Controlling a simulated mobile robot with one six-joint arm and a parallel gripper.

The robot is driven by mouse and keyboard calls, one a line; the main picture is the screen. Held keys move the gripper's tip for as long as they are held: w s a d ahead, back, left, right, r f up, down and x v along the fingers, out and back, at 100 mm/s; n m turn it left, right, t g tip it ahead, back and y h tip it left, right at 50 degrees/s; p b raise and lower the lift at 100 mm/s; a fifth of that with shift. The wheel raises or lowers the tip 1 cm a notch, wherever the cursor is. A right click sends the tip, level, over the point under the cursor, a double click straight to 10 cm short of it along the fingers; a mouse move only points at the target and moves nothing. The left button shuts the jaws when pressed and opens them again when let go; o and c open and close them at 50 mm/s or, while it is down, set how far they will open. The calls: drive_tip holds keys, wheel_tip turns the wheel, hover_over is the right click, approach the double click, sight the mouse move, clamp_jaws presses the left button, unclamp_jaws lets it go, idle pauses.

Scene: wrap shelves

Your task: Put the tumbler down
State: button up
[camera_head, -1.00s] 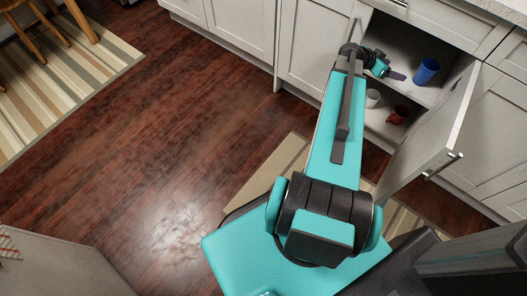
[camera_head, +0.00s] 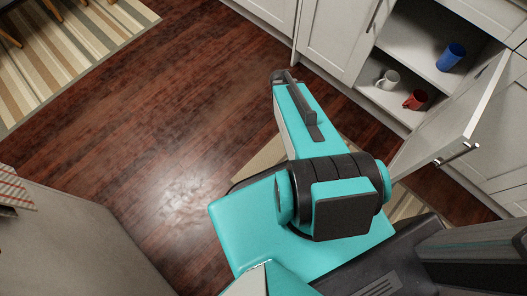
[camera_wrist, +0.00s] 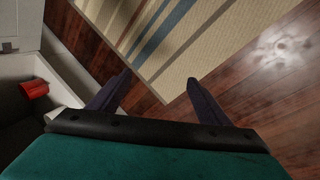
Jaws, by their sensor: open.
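A blue tumbler (camera_head: 451,57) stands upright on the upper shelf (camera_head: 418,50) of the open cabinet, near its right side. Nothing touches it. My gripper (camera_wrist: 158,78) shows in the wrist view with its two dark fingers spread wide and nothing between them. It is outside the cabinet, over the floor and a striped rug, clear of the tumbler. In the head view my gripper is hidden behind my arm. The tumbler is not seen in the wrist view.
A white mug (camera_head: 388,80) and a red mug (camera_head: 415,99) stand on the lower shelf. The red mug also shows in the wrist view (camera_wrist: 35,89). The cabinet door (camera_head: 459,119) stands open at the right. Wooden floor (camera_head: 150,130) lies free to the left.

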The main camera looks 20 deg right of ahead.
drive_tip(key=s+a+f+n+g+y, duration=0.1)
drive_tip(key=s+a+f+n, duration=0.1)
drive_tip(key=s+a, duration=0.2)
drive_tip(key=s+a+f+n+y, duration=0.1)
drive_tip(key=s+a, duration=0.3)
drive_tip(key=a, duration=0.7)
drive_tip(key=s+a+f+n+g+y, duration=0.1)
drive_tip(key=s+a+f+n, duration=0.2)
drive_tip(key=a, duration=0.4)
drive_tip(key=shift+s+a+n+g+y, duration=0.25)
drive_tip(key=shift+s+n+y, duration=0.2)
drive_tip(key=shift+s, duration=0.25)
drive_tip(key=shift+d, duration=0.1)
wheel_tip(320, 180, up, 18)
drive_tip(key=s+p, duration=0.1)
drive_tip(key=p, duration=1.6)
drive_tip(key=shift+g, duration=0.35)
